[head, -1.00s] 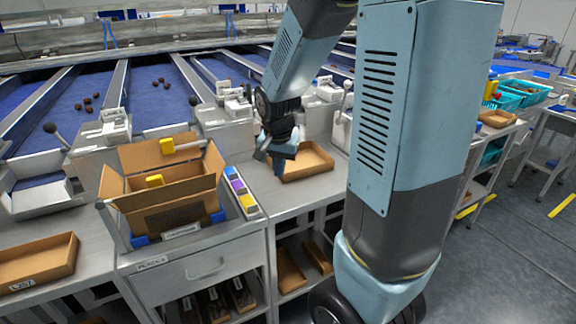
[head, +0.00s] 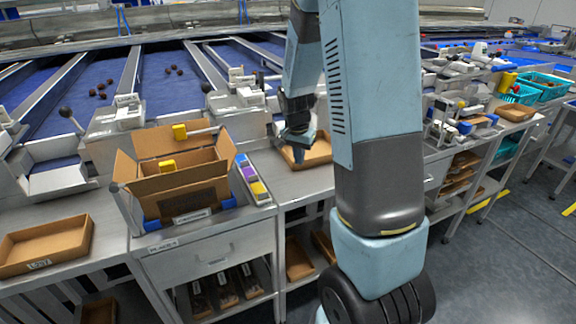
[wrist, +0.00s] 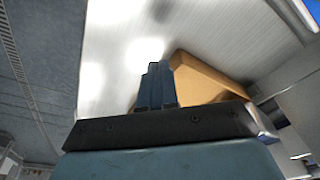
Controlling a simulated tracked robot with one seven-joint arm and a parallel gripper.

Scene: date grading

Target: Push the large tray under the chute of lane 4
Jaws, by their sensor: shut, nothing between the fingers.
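A shallow brown cardboard tray (head: 318,153) lies on the metal bench, partly hidden behind my arm. My gripper (head: 298,158) points down at the tray's left end, fingers shut and empty. In the wrist view the closed fingers (wrist: 155,85) stand in front of the bright bench top, and the tray (wrist: 205,82) shows just to their right. I cannot tell whether they touch it. A second brown tray (head: 42,246), with a label on its front, lies on the bench at the far left. No lane number is readable.
An open cardboard box (head: 178,195) stands on the bench left of my gripper, with a strip of coloured blocks (head: 253,180) beside it. White chute units and levers line the bench's back, below the blue lanes (head: 95,95). Scales and turquoise baskets (head: 520,94) stand at right.

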